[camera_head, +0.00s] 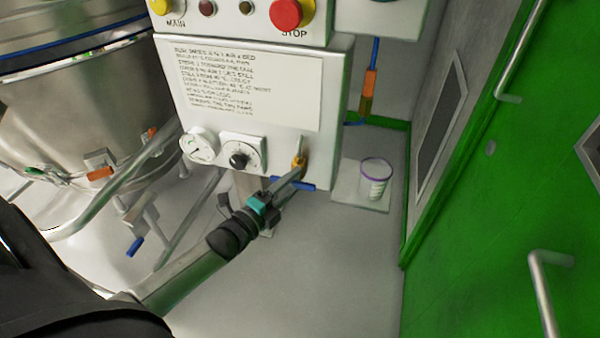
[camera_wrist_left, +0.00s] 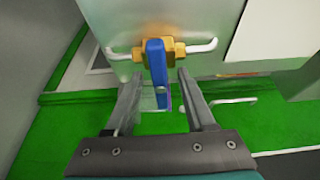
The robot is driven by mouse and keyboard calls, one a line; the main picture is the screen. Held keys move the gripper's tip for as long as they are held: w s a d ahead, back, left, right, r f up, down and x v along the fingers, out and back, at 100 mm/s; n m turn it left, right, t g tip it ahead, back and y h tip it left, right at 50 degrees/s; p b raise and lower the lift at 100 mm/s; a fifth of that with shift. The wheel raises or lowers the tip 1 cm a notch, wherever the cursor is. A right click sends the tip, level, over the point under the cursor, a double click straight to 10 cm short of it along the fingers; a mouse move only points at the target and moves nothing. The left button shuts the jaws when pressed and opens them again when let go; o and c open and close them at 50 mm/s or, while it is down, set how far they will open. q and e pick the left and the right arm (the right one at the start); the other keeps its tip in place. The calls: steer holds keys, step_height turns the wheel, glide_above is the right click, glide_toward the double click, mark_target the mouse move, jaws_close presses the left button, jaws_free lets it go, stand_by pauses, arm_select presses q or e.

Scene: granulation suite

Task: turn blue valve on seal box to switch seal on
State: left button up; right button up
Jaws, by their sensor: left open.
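The seal box is the white panel box (camera_head: 265,165) with a gauge, a dial and a printed sheet. A brass valve body (camera_head: 299,162) sits at its lower right, with a blue handle (camera_head: 293,184) lying roughly sideways below it. In the left wrist view the brass body (camera_wrist_left: 154,50) has thin pipes on both sides, and the blue handle (camera_wrist_left: 156,72) points toward me. My left gripper (camera_head: 290,182) is open at the handle. In the wrist view its fingers (camera_wrist_left: 158,100) stand on either side of the handle's end, with gaps visible. My right gripper is not in view.
A steel vessel (camera_head: 85,110) with clamps stands at left. A white tub (camera_head: 375,180) sits on a pale plate at right of the box. A red stop button (camera_head: 286,13) is above. A green door (camera_head: 510,190) with handles closes the right side. The grey floor (camera_head: 330,270) is clear.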

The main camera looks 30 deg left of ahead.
arm_select(q)
steer(key=shift+w, duration=0.2)
steer(key=shift+c, duration=0.4)
jaws_close()
